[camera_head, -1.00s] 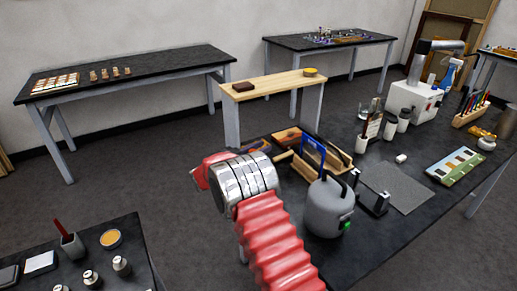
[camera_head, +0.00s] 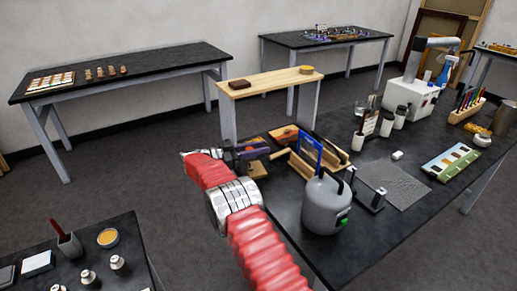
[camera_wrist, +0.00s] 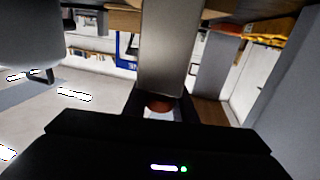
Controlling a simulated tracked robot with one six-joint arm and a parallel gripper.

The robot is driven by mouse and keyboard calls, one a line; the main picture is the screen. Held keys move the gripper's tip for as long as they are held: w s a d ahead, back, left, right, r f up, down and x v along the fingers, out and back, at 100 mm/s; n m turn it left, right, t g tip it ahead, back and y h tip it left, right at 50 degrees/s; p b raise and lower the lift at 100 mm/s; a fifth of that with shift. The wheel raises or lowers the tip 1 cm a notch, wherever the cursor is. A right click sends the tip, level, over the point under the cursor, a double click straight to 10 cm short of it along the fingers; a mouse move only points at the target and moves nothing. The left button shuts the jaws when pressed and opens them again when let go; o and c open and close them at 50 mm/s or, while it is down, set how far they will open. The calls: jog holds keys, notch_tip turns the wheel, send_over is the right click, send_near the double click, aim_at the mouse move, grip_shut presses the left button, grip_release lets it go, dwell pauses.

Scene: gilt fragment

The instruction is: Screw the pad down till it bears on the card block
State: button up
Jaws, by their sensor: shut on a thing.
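In the wrist view my gripper (camera_wrist: 161,108) is black, with its two fingers on either side of a small reddish-brown round part (camera_wrist: 158,102). A pale patch shows just below that part. A broad grey upright bar (camera_wrist: 168,45) stands directly beyond it and fills the middle of the view. In the head view my gripper (camera_head: 232,150) is a small dark shape at the end of my red arm, over the near-left end of the black workbench. I cannot make out the pad or the card block, nor the gap between them.
On the workbench (camera_head: 345,245), a grey rounded canister (camera_head: 326,207) stands right of my arm. A wooden holder with a blue-framed piece (camera_head: 309,153) is behind it. A grey mat (camera_head: 398,185) lies farther right. A light wooden bench (camera_head: 265,88) stands behind.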

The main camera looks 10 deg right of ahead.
jog(key=shift+s+m+g, duration=0.15)
jog(key=shift+m+g, duration=0.45)
jog(key=shift+g, duration=0.1)
jog(key=o, duration=1)
jog(key=shift+o, duration=0.2)
jog(key=shift+r, duration=0.1)
notch_tip(320, 180, up, 10)
